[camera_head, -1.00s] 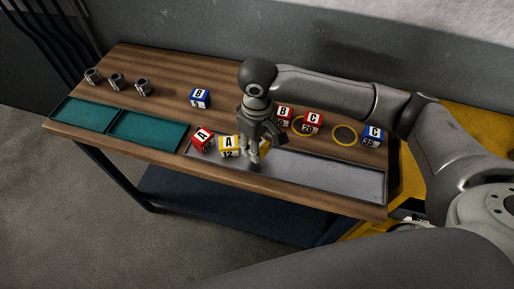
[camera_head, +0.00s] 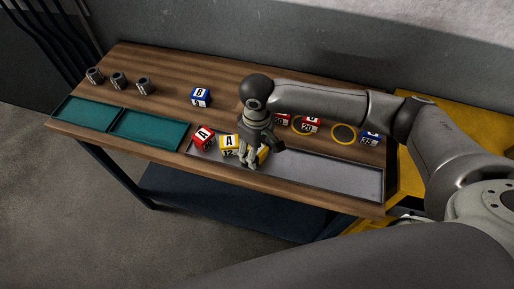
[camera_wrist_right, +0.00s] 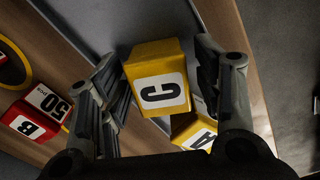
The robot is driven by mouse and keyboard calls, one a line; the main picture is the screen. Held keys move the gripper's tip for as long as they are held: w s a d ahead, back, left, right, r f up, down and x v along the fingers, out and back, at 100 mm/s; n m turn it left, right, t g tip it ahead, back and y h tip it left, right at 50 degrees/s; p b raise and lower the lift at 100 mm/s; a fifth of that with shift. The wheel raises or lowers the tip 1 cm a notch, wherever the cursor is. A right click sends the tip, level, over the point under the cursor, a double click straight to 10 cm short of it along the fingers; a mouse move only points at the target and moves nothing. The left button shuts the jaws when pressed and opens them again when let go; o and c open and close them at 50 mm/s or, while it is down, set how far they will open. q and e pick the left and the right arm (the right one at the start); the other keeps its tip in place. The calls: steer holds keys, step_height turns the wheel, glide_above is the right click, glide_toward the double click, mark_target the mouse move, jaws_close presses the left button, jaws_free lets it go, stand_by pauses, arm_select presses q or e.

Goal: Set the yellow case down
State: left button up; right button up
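My right gripper (camera_head: 250,162) is low over the left part of the grey tray (camera_head: 330,178). In the head view this case (camera_head: 263,154) is mostly hidden behind the gripper. A yellow case marked A (camera_head: 229,145) stands close to its left, beside a red case marked A (camera_head: 203,137) at the tray's left end. Whether the held case touches the tray is hidden. My left gripper is not in view.
A blue case marked B (camera_head: 200,97), teal trays (camera_head: 148,130) and metal parts (camera_head: 118,80) are left. The tray's right part is empty.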

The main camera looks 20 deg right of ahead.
step_height(320, 180, up, 11)
steer(key=shift+r+b, duration=0.1)
steer(key=shift+b, duration=0.9)
steer(key=shift+r, duration=0.55)
